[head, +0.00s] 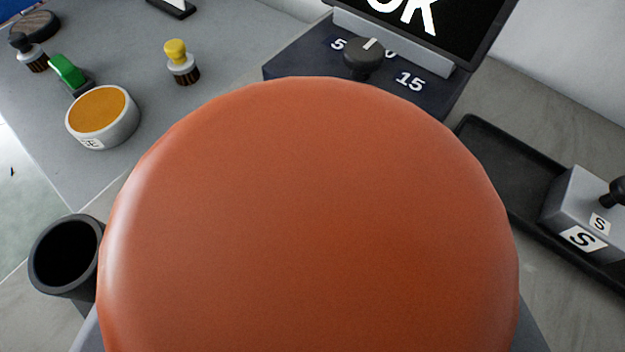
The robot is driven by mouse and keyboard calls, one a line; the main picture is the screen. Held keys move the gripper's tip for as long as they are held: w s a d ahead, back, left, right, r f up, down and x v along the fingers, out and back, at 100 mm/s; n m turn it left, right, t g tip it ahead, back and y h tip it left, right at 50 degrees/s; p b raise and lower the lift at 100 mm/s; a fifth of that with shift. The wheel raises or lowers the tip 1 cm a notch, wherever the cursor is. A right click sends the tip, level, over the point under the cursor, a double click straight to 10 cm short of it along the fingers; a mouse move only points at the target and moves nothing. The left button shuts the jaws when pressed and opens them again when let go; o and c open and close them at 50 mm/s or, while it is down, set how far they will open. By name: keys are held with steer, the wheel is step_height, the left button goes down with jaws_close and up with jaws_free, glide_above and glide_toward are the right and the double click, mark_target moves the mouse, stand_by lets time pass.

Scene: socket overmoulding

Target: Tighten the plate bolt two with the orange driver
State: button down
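A large rounded orange end (310,215), which looks like the handle of the orange driver, fills the middle of the head view very close to the camera. Its shaft and tip are hidden behind it. My gripper's fingers are hidden too, so I cannot see whether they grip it. Narrow grey edges show at the bottom on both sides of the orange end, but I cannot tell what they belong to. Plate bolt two and the plate are not visible.
A black open cup (65,258) stands close at left. A pot with orange contents (100,115), a green-handled tool (68,72) and a yellow-topped stamp (180,62) stand on the grey surface. Behind are a dial (363,58) and an OK screen (440,25). A grey S block (582,215) sits in a black tray (515,160).

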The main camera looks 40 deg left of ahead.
mark_target(319, 101)
steer(key=shift+s+f, duration=0.15)
steer(key=shift+f, duration=0.5)
stand_by(1.4)
steer(key=shift+r, duration=0.2)
steer(key=shift+r+p, duration=1.5)
steer(key=shift+r, duration=0.95)
